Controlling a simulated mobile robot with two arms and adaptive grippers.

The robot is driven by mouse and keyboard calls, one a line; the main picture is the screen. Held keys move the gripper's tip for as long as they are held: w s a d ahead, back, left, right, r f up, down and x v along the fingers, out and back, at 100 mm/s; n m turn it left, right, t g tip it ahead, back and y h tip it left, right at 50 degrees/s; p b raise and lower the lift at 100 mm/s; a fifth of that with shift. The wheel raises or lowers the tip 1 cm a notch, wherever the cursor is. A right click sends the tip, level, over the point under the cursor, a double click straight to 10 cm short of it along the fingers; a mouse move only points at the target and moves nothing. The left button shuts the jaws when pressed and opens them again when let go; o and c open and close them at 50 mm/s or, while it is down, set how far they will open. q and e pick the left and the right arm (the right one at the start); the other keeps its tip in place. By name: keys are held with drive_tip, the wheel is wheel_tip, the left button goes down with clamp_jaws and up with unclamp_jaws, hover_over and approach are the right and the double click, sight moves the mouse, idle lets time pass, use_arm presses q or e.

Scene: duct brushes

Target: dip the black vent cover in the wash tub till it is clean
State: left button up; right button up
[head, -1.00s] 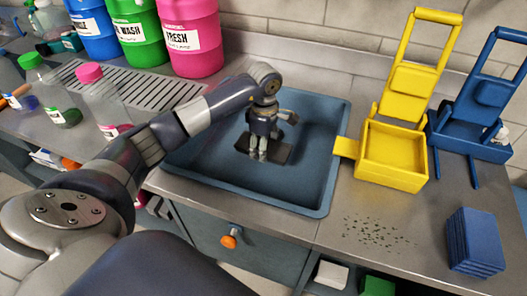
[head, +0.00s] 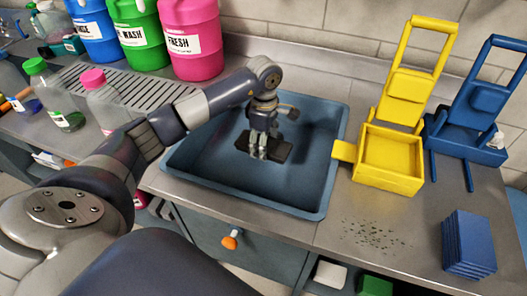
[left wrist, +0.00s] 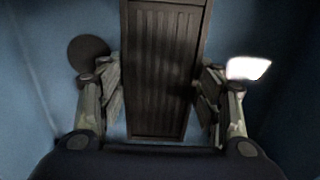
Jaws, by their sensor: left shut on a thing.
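The black vent cover (head: 278,151) is a dark, slatted flat piece. It is inside the blue wash tub (head: 325,195), near the middle. My left gripper (head: 258,153) comes down from above and is shut on the cover. In the left wrist view the ribbed cover (left wrist: 165,70) stands between the two fingers, one on each side. Its slats look dark brown-black; I cannot tell how much dirt is on them. I cannot make out a liquid level in the tub, or whether the cover touches its floor. My right gripper is not in view.
A yellow holder (head: 390,160) and a blue one (head: 465,140) stand right of the tub. Dark specks (head: 375,236) and blue pads (head: 468,243) lie in front of them. Labelled drums (head: 190,40) and capped bottles (head: 100,100) stand left. A drawer with an orange knob (head: 230,240) is below.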

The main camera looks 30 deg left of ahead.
use_arm(q)
drive_tip(key=shift+r+p, duration=2.9)
drive_tip(key=shift+r, duration=2)
wheel_tip(320, 180, up, 2)
drive_tip(key=shift+r+p, duration=0.25)
drive_tip(key=shift+p, duration=0.5)
drive_tip(key=shift+r+p, duration=1.2)
drive_tip(key=shift+r, duration=0.75)
